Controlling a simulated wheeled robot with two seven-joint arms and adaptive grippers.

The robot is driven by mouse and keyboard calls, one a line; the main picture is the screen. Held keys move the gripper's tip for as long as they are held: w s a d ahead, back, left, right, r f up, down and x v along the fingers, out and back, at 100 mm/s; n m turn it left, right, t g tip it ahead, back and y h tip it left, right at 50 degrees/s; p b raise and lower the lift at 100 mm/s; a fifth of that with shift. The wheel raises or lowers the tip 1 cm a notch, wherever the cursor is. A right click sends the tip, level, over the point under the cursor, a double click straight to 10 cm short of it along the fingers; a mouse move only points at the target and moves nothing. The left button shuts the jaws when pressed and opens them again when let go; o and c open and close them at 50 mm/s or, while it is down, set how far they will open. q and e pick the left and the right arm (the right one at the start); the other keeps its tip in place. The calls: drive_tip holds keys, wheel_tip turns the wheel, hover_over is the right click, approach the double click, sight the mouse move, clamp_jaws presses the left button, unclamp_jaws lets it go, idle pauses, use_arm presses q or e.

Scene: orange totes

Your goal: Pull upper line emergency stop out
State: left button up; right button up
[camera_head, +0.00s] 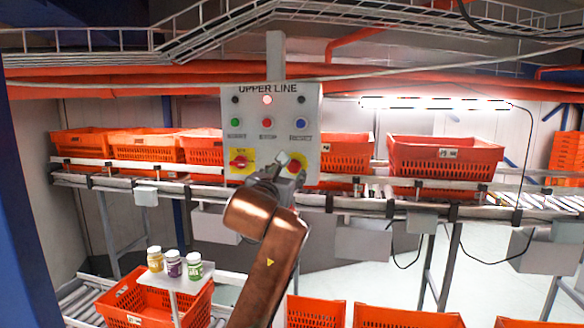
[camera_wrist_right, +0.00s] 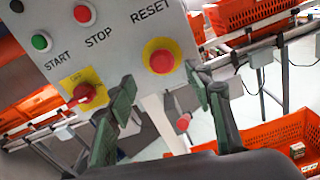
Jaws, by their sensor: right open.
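The upper line control panel (camera_head: 268,105) is a grey box labelled UPPER LINE. Its emergency stop (camera_head: 299,165), a red mushroom button on a yellow plate at the lower right, is partly hidden by my right gripper (camera_head: 288,164) in the head view. In the right wrist view the emergency stop (camera_wrist_right: 161,61) shows fully, beyond the fingers and between them sideways. The right gripper (camera_wrist_right: 166,98) is open and empty, its green-padded fingers spread apart and not closed on the button. My left gripper is not in view.
A red rotary switch (camera_head: 241,161) on yellow sits at the panel's lower left. Start, stop and reset buttons (camera_head: 267,122) lie above. Orange totes (camera_head: 440,155) stand on the conveyor behind. Three bottles (camera_head: 174,264) stand on a small shelf at the lower left.

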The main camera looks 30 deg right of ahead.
sight(293, 167)
drive_tip(key=p+x, duration=0.2)
drive_tip(key=x, duration=0.3)
drive_tip(key=shift+w+d, duration=0.1)
drive_tip(key=shift+d, duration=0.2)
drive_tip(key=shift+w+d, duration=0.45)
drive_tip(key=shift+w, duration=0.05)
drive_tip(key=shift+c, duration=0.3)
clamp_jaws()
